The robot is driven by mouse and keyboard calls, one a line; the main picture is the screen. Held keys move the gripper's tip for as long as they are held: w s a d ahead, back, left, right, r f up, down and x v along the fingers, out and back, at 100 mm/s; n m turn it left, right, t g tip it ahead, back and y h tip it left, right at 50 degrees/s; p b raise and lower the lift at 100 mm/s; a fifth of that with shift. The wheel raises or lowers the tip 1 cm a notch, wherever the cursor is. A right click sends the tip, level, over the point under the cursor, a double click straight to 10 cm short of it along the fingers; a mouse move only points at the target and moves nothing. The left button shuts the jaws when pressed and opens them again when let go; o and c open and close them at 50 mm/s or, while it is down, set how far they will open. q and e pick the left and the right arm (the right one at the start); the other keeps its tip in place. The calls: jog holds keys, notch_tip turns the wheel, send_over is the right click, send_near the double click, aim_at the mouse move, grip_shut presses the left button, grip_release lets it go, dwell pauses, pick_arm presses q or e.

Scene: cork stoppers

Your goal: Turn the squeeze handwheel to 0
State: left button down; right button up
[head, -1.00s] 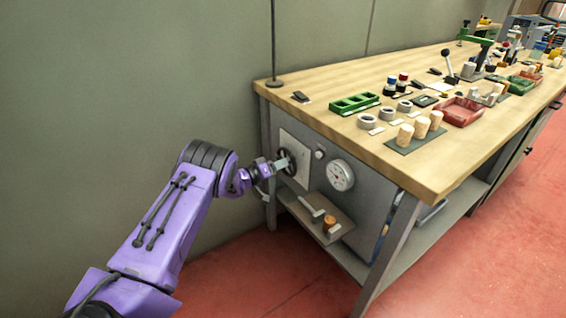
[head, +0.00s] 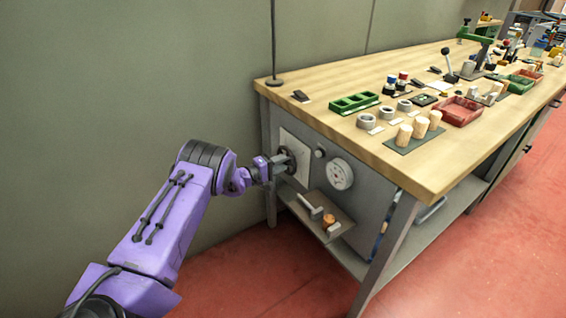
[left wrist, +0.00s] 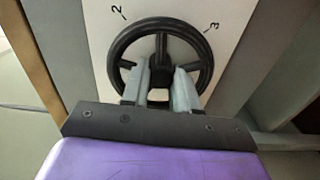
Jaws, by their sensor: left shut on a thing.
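The black squeeze handwheel (head: 289,160) sits on a white plate (head: 297,149) on the workbench's end panel. In the left wrist view the handwheel (left wrist: 204,48) shows its round rim and three spokes, one pointing up. The marks 2 and 3 show on the plate (left wrist: 180,12), 2 upper left and 3 upper right; no 0 is visible. My left gripper (head: 281,163) is at the wheel; its fingers (left wrist: 161,84) are on both sides of the dark hub area, shut on the handwheel. They hide the wheel's lower part. My right gripper is not in view.
A white round gauge (head: 340,174) and a small black knob (head: 320,153) are right of the wheel. A small shelf (head: 343,217) with a few items juts out below. The bench top (head: 330,115) overhangs above, and the wall (head: 130,80) is close on the left.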

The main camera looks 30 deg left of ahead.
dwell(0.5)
pick_arm(q)
jog(key=c, duration=1.1)
grip_release()
jog(key=shift+c, duration=0.2)
jog(key=shift+s, duration=0.1)
jog(key=p+v, duration=0.1)
jog(key=v, duration=0.9)
jog(key=shift+s+a, duration=0.15)
jog(key=shift+f, duration=0.1)
